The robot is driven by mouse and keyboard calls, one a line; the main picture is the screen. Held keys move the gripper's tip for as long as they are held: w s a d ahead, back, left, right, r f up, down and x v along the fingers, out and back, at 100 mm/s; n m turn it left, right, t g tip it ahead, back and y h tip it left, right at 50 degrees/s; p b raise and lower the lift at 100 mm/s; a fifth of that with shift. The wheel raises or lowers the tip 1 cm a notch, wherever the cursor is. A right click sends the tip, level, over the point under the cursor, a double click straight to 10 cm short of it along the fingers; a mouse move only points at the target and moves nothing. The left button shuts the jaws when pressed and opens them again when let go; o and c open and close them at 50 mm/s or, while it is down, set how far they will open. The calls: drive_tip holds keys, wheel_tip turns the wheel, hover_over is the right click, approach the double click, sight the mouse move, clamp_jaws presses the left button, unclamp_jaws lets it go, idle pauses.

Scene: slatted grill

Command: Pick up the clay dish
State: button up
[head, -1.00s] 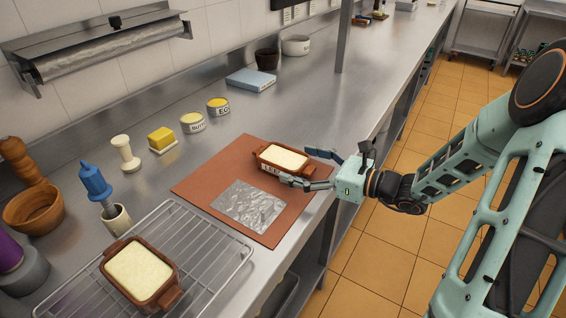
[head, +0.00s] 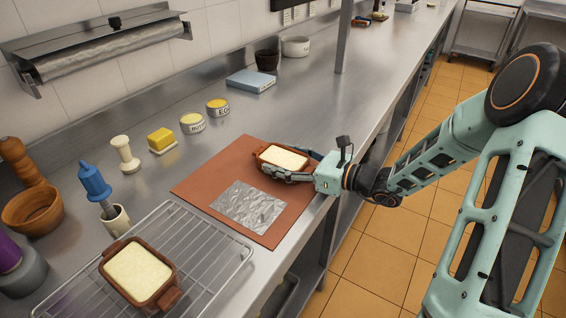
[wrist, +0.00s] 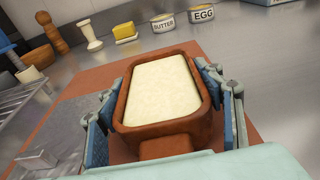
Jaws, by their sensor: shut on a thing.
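A brown clay dish (head: 283,159) with a pale, smooth filling sits on the reddish-brown mat (head: 207,182). My gripper (head: 291,167) is shut on this dish from the counter's front edge. In the wrist view the dish (wrist: 160,135) fills the middle, with one blue-padded finger against each long side and its near handle toward my palm. The dish looks level, and I cannot tell whether it is still touching the mat. A second, similar clay dish (head: 140,273) with pale filling sits on the wire rack at the lower left.
A foil sheet (head: 249,207) lies on the mat left of the held dish. The wire rack (head: 215,262) is at the front left. Butter and egg tubs (head: 192,123), a yellow block (head: 162,140) and a blue box (head: 250,80) stand behind.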

drive_tip(key=c, duration=0.5)
drive_tip(key=shift+c, duration=0.3)
drive_tip(key=shift+r, duration=0.15)
